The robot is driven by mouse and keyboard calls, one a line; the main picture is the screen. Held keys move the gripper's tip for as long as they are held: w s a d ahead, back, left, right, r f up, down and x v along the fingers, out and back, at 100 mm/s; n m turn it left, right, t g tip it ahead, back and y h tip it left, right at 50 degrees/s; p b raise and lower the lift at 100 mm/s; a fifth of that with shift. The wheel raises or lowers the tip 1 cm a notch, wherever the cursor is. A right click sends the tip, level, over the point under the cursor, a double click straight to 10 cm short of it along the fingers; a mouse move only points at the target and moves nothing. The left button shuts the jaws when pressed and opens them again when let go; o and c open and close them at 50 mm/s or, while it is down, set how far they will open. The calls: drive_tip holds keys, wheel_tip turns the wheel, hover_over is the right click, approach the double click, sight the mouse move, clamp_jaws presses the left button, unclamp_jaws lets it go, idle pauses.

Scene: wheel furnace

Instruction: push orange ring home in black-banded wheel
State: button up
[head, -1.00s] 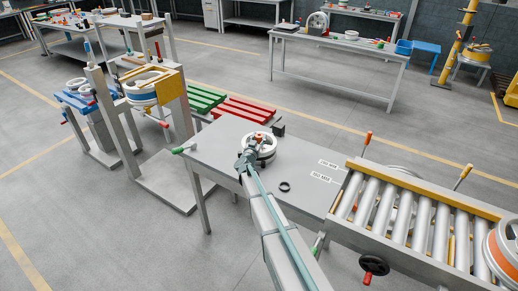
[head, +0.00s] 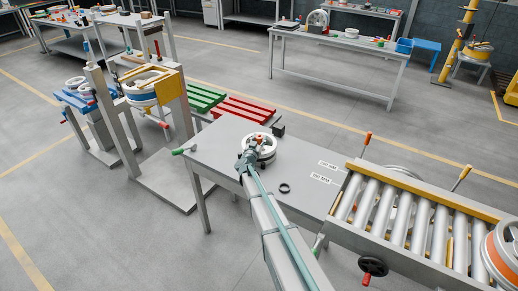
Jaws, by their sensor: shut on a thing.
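The wheel (head: 268,146) on the grey table is light-coloured with a dark band and lies flat near the table's far edge. My gripper (head: 256,146) is at the wheel's near left side, over its middle. A small orange-red piece (head: 259,137) shows at the gripper's tip, at the wheel's centre; it looks like the orange ring, and the gripper looks shut on it. The gripper and arm hide part of the wheel, and how deep the orange ring sits cannot be told.
A black ring (head: 285,188) lies on the grey table (head: 220,150), right of my arm. A black block (head: 278,130) stands behind the wheel. A roller conveyor (head: 410,212) adjoins at the right, with an orange-banded wheel (head: 503,250) at its end. Two white labels lie on the table.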

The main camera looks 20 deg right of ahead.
wheel_tip(320, 180, up, 3)
idle(0.4)
drive_tip(key=shift+w+f+b, duration=0.1)
drive_tip(key=shift+f+b, duration=0.35)
drive_tip(key=shift+f, duration=1.05)
drive_tip(key=shift+p, duration=0.3)
idle(0.7)
drive_tip(key=shift+f, duration=0.35)
